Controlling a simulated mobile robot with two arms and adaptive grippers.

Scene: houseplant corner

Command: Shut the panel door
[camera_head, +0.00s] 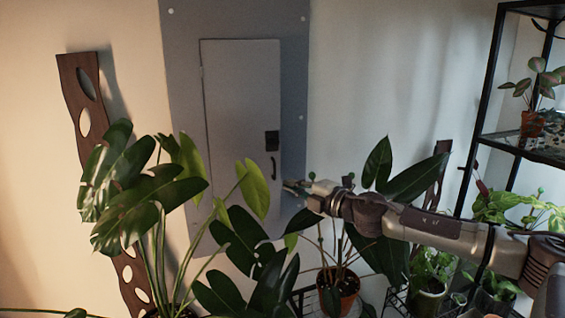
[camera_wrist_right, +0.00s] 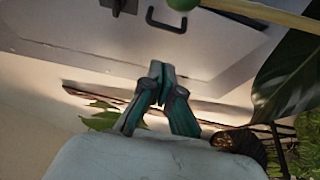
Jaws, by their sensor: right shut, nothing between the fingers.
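The grey panel door (camera_head: 235,100) is on the wall panel (camera_head: 183,60), with a black latch (camera_head: 271,140) and a dark pull handle (camera_head: 273,167) near its right edge. It looks flush or nearly so; I cannot tell whether a small gap remains. My right gripper (camera_head: 289,187) is just right of and below the handle in the head view. In the right wrist view its fingers (camera_wrist_right: 160,70) are together and empty, pointing at the panel, with the handle (camera_wrist_right: 167,20) beyond the tips, apart from them. Leaves hide the door's lower part. My left gripper is out of view.
A large-leaved plant (camera_head: 150,195) stands in front at left, and a potted plant (camera_head: 338,290) stands below my right arm. A black shelf (camera_head: 490,90) with plants is at right.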

